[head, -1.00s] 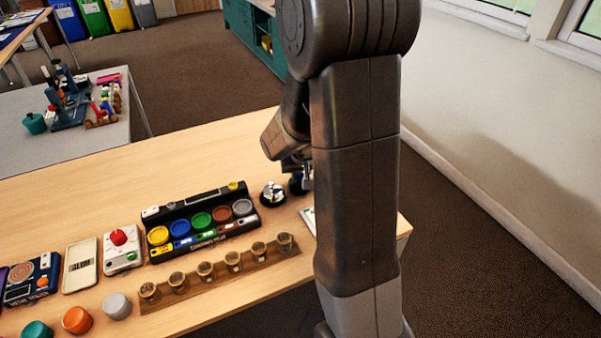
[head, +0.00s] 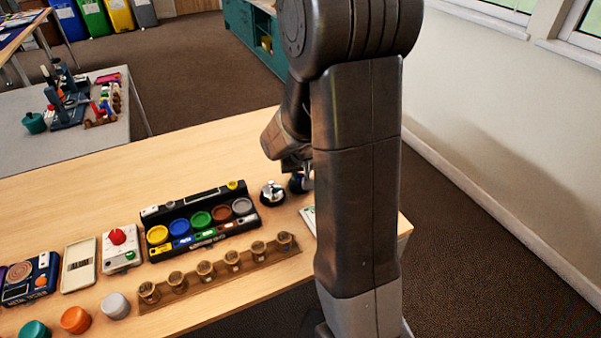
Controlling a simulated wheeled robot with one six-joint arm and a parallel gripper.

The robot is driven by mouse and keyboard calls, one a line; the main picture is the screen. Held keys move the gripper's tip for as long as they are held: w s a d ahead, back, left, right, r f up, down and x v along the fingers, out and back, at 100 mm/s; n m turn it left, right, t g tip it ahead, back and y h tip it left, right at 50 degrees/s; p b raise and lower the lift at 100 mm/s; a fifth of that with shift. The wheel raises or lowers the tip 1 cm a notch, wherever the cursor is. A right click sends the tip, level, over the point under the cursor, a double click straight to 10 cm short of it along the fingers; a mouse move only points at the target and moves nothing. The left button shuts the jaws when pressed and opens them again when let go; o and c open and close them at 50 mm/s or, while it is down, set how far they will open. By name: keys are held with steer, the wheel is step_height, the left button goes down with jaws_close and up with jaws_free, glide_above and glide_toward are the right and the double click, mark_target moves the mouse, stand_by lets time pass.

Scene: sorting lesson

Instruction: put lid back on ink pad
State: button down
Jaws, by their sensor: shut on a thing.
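My gripper (head: 303,179) is low over the right end of the wooden table, partly hidden behind my own arm. It is shut on a small dark thing (head: 295,184) with a bluish tint. I cannot tell whether this is the ink pad lid, or whether it touches the table. A dark round item with a silvery white top (head: 272,192) stands just left of it. A black tray (head: 188,203) holds several round coloured pads, yellow, blue, green, brown and grey. I cannot tell for sure which thing is the ink pad.
A wooden rack (head: 216,271) with several small stamps lies in front of the tray. A white box with a red knob (head: 118,249) stands left. Orange (head: 75,320), teal and grey round pieces are near the front edge. The table behind the tray is clear.

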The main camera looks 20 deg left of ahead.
stand_by(0.4)
steer(key=c, duration=0.7)
jaws_free()
steer(key=shift+r, duration=0.15)
steer(key=shift+r+p, duration=2.5)
steer(key=shift+r, duration=0.9)
steer(key=shift+c, duration=0.2)
jaws_close()
